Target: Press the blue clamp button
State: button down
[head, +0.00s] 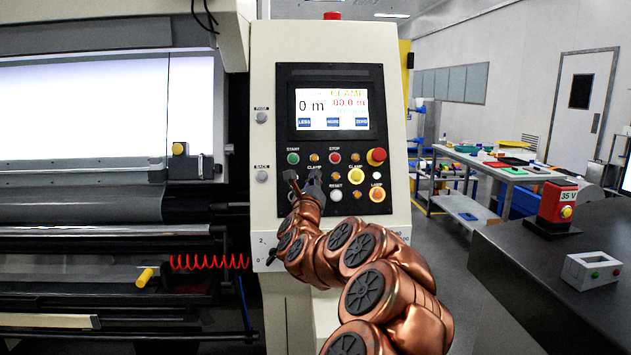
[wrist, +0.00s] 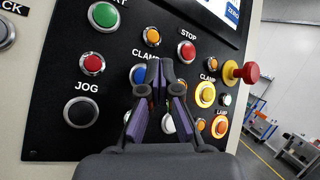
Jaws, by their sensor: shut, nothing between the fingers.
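The blue clamp button (wrist: 138,74) sits on the black panel under a CLAMP label in the wrist view. Its right part is covered by my gripper. My gripper (wrist: 158,68) is shut, with its fingertips together and nothing between them. The tips appear just right of the blue button, in front of the panel; I cannot tell whether they touch anything. In the head view my gripper (head: 304,184) is in front of the panel's lower left area, below the CLAMP label, and the blue button is hidden there.
Close around are a red button (wrist: 92,64), the black JOG button (wrist: 81,112), the red STOP button (wrist: 187,50) and a yellow-ringed CLAMP button (wrist: 206,94). A red knob (head: 377,156) sticks out at right. A screen (head: 332,109) is above. A dark table (head: 540,270) stands at right.

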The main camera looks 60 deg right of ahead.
jog(key=shift+s+a+r+b, duration=0.45)
jog(key=shift+s+a+b, duration=0.2)
jog(key=shift+a, duration=0.2)
jog(key=shift+s+a+r+b, duration=0.4)
jog(key=shift+s+a+b, duration=0.1)
jog(key=shift+s+a, duration=0.25)
